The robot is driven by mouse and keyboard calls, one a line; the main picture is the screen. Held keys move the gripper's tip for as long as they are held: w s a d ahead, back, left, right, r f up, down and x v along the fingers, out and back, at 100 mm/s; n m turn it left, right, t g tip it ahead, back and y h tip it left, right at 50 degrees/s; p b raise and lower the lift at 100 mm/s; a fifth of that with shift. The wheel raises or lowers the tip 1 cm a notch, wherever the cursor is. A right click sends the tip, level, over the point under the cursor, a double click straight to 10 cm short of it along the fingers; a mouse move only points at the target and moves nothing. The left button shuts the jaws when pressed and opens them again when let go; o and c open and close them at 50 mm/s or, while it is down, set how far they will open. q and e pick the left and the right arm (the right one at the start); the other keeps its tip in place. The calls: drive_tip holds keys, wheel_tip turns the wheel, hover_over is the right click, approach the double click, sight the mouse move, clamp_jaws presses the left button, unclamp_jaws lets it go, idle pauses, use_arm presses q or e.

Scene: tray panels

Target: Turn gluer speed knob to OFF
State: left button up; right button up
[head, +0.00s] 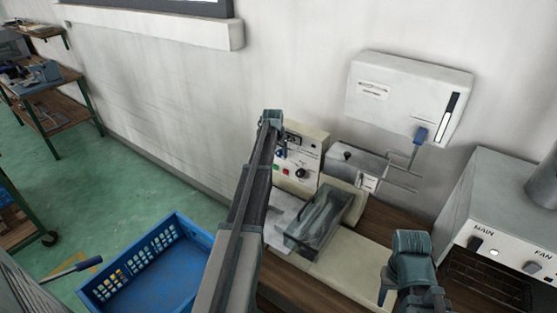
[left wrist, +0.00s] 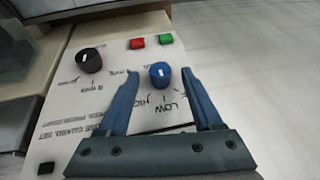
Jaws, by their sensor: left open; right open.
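A cream control panel (left wrist: 60,110) fills the left of the left wrist view; in the head view the panel (head: 308,141) stands against the wall. A blue knob (left wrist: 160,76) with a white mark sits on it, with LOW and HIGH lettering beside it. I cannot read an OFF label. My left gripper (left wrist: 157,86) is open, its fingers on either side of the blue knob with visible gaps; contact cannot be told. In the head view my left arm partly hides the panel. My right gripper (head: 388,285) is low at the right, over the bench, apart from the panel.
A black knob (left wrist: 89,60), a red button (left wrist: 137,43) and a green button (left wrist: 165,38) share the panel. A clear-lidded tray (head: 318,222) is in front of it. A blue crate (head: 160,268) is at lower left, a grey MAIN/FAN box (head: 505,205) at right.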

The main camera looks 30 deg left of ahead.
use_arm(q)
drive_tip(key=shift+w+f, duration=0.25)
drive_tip(key=shift+f, duration=0.35)
use_arm(e)
drive_tip(key=shift+f, duration=0.55)
use_arm(q)
drive_tip(key=shift+r, duration=0.1)
drive_tip(key=shift+c, duration=0.2)
clamp_jaws()
